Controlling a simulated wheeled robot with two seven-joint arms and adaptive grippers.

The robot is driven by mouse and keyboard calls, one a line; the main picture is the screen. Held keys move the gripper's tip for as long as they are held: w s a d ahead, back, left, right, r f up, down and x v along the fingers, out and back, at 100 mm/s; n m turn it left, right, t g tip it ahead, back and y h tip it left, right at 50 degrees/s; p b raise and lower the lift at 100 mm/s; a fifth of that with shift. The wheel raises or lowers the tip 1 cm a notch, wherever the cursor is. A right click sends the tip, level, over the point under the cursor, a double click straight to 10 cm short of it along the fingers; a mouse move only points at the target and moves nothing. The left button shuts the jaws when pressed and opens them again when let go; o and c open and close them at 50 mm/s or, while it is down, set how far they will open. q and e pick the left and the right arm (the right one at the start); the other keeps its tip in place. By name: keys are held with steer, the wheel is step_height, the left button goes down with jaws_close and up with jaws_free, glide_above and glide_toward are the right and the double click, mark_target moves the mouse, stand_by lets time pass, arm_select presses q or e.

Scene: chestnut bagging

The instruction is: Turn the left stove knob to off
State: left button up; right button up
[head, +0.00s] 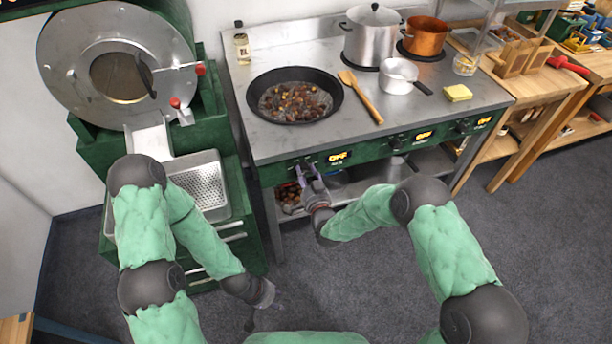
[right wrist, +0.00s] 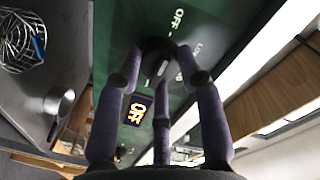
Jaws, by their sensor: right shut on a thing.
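The left stove knob (right wrist: 155,55) is black and round, on the green front panel of the stove (head: 366,152). My right gripper (right wrist: 160,75) is shut on it, with its purple-grey fingers around the knob. In the head view the right gripper (head: 309,170) reaches the panel from below and largely hides the knob. The knob's pale mark shows in the wrist view, near a printed OFF label (right wrist: 178,18). The left display (head: 338,156) glows OFF; it also reads OFF in the wrist view (right wrist: 136,113). My left gripper (head: 258,312) hangs low over the floor, its fingers dark and unclear.
The middle display (head: 423,135) and right display (head: 484,120) read OFF. A green roaster (head: 100,150) stands left.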

steer(key=shift+w+d+r+n, duration=0.15)
steer(key=shift+d+n, duration=0.05)
steer(key=shift+n, duration=0.2)
steer(key=o, duration=1.1)
steer(key=shift+o, duration=0.2)
steer(key=v, duration=1.2)
steer(key=shift+a, duration=0.1)
steer(key=s+d+f+g+h+p, duration=0.1)
steer(key=s+d+f+g, duration=0.1)
steer(key=s+f+g, duration=0.3)
steer(key=s+d+f+g+p, duration=0.1)
steer(key=d+f+g+p, duration=0.15)
steer(key=f, duration=0.45)
steer(key=s+f+g, duration=0.2)
steer(key=s+g, duration=0.2)
steer(key=s, duration=0.4)
steer(key=s+d+f+n+g+p, duration=0.1)
steer(key=s+f+g, duration=0.2)
steer(key=s, duration=0.5)
steer(key=shift+d+g, duration=0.35)
steer(key=shift+g, duration=0.5)
